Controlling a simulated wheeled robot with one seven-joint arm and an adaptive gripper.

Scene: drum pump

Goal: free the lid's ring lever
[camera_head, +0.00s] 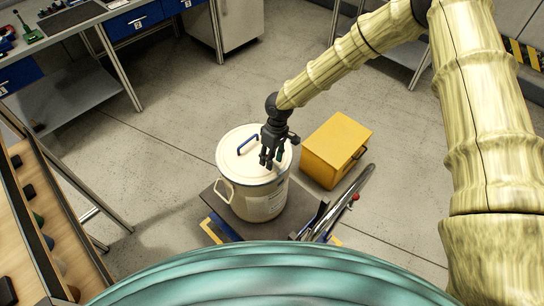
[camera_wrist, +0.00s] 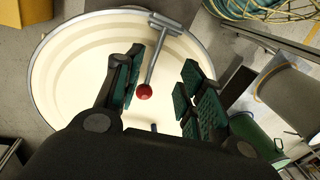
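The cream drum (camera_head: 262,201) stands upright with its round lid (camera_head: 232,160) on top and a blue handle (camera_head: 247,144) on the lid. In the wrist view the lid (camera_wrist: 75,75) fills much of the picture. The ring lever (camera_wrist: 156,55) is a grey bar running inward from a bracket at the rim to a red ball knob (camera_wrist: 144,91). My gripper (camera_wrist: 165,90) is open, with the lever and knob showing between its fingers, nearer the left finger. I cannot tell its height above the knob. In the head view my gripper (camera_head: 270,158) is over the lid's right side and the lever is hidden.
The drum stands on a dark platform (camera_head: 209,200). A yellow box (camera_head: 337,147) is close on its right. A metal bar device with a red knob (camera_head: 355,197) lies at the front right. A workbench (camera_head: 110,22) is at the back left. Floor between is clear.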

